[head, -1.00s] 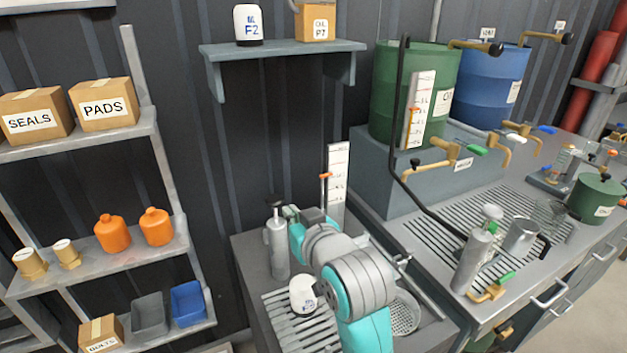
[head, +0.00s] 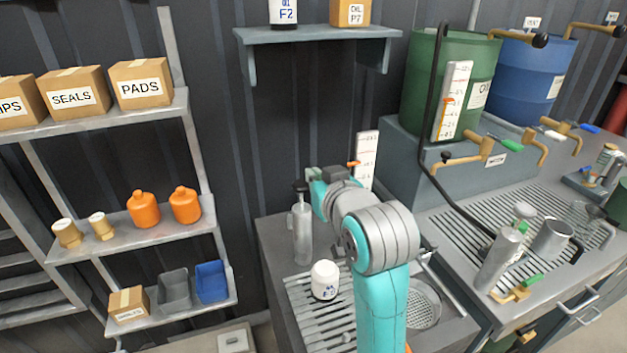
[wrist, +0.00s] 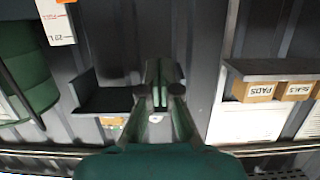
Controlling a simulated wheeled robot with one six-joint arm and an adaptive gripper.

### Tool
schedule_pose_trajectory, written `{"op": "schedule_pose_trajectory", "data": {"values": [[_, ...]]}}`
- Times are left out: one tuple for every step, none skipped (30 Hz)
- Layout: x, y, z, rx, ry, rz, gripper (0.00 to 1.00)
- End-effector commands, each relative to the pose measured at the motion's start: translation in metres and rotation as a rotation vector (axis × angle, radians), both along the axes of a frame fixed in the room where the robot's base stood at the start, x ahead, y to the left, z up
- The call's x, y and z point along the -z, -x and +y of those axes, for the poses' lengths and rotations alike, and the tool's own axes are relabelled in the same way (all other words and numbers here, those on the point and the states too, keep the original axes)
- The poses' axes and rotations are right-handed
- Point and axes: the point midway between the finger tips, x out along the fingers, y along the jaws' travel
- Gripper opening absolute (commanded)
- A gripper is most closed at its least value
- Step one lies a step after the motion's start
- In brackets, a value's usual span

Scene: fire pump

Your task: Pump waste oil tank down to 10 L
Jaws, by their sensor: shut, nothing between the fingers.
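A grey cylindrical hand pump (head: 301,235) with a black top knob stands upright on the low grey bench, left of my arm. Behind my arm, a white level scale (head: 367,158) with an orange marker rises from that bench; its figures are too small to read. A scale with an orange mark also shows in the wrist view (wrist: 56,22). Whether this bench holds the waste oil tank, I cannot tell. My gripper (wrist: 162,78) is shut and empty in the wrist view, apart from any object.
A white bottle (head: 325,281) stands on the bench's slatted top. Shelves at left hold boxes, orange bottles (head: 143,208) and bins. At right are a green drum (head: 415,85), a blue drum (head: 520,85), brass taps and a second pump (head: 500,258). A wall shelf (head: 318,36) hangs above.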

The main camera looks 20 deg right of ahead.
Motion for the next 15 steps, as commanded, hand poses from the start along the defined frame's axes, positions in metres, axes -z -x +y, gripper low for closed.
{"op": "schedule_pose_trajectory", "data": {"values": [[0.003, -0.009, 0.0, 0.0, 0.0, 0.004, 0.0], [0.004, -0.014, 0.0, 0.0, 0.0, 0.003, 0.0], [0.006, -0.021, 0.0, 0.0, 0.0, 0.004, 0.0], [0.007, -0.027, 0.0, 0.0, 0.0, 0.003, 0.0], [0.009, -0.033, 0.0, 0.0, 0.0, 0.003, 0.0], [0.01, -0.04, 0.0, 0.0, 0.0, 0.003, 0.0], [0.011, -0.045, 0.0, 0.0, 0.0, 0.002, 0.0], [0.013, -0.051, 0.0, 0.0, 0.0, 0.003, 0.0], [0.015, -0.058, 0.0, 0.0, 0.0, 0.002, 0.0], [0.016, -0.063, 0.0, 0.0, 0.0, 0.003, 0.0], [0.018, -0.069, 0.0, 0.0, 0.0, 0.003, 0.0], [0.019, -0.076, 0.0, 0.0, 0.0, 0.003, 0.0], [0.02, -0.08, 0.0, 0.0, 0.0, 0.002, 0.0], [0.027, -0.08, 0.0, 0.0, 0.0, 0.005, 0.0], [0.034, -0.078, 0.0, 0.0, 0.0, 0.005, 0.0]]}}
